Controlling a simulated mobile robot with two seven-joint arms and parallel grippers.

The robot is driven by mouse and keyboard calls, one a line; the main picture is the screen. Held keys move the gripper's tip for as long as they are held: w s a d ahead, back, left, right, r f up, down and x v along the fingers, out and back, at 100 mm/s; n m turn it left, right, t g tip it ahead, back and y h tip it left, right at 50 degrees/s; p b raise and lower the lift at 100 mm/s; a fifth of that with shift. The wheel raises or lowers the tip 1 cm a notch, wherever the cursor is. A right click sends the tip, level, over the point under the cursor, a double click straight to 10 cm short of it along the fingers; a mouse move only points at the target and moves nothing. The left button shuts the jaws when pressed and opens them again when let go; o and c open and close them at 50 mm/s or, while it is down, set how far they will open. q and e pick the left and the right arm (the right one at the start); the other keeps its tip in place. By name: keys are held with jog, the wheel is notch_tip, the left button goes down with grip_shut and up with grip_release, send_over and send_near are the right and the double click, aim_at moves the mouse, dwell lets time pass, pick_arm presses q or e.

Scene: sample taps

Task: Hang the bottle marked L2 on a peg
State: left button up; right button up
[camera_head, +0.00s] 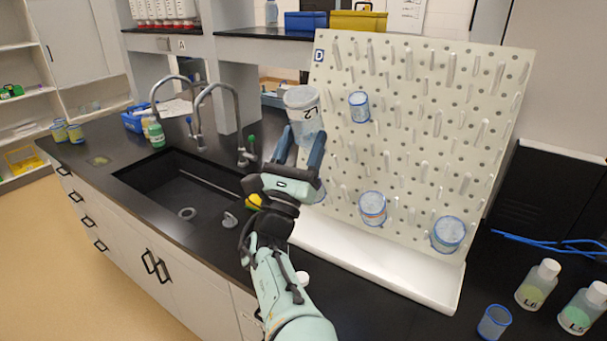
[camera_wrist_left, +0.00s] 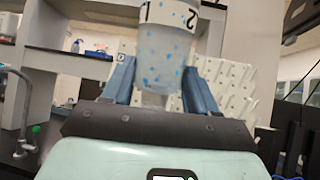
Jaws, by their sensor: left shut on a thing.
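My left gripper (camera_head: 300,150) is shut on the clear bottle marked L2 (camera_head: 304,112), just in front of the upper left part of the pegboard. The bottle is upside down, with its base up and its label inverted. In the left wrist view the bottle (camera_wrist_left: 165,55) stands between the two blue fingers of the gripper (camera_wrist_left: 160,85), with blue specks on its wall. The white pegboard (camera_head: 400,150) has rows of slanted pegs. Several blue-rimmed containers hang on it, one high (camera_head: 359,106) and others low (camera_head: 372,208). My right gripper is not in view.
The black sink (camera_head: 175,190) with curved taps (camera_head: 215,110) lies left of the board. Bottles marked L6 (camera_head: 537,285) and another capped bottle (camera_head: 582,308) stand at the right, near a blue-rimmed cup (camera_head: 494,322). Many pegs in the middle and right are free.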

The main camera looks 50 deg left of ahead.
pick_arm(q)
notch_tip(320, 180, down, 2)
jog(key=b, duration=0.1)
notch_tip(320, 180, up, 3)
jog(key=p, duration=0.8)
send_over(350, 146)
jog(key=s+d, duration=0.2)
jog(key=s, duration=0.3)
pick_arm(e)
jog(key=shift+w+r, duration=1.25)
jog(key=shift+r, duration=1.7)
pick_arm(q)
jog(key=shift+w+a+f+b, duration=0.2)
jog(key=shift+w+f+b, duration=0.6)
jog(key=shift+f, duration=1.3)
jog(key=shift+w+a+f+b, duration=0.3)
jog(key=shift+f+b, duration=0.95)
jog(key=shift+f, duration=0.8)
jog(key=shift+w+a+f+b, duration=0.15)
jog(key=shift+w+f+b, duration=0.65)
jog(key=shift+f, duration=1.3)
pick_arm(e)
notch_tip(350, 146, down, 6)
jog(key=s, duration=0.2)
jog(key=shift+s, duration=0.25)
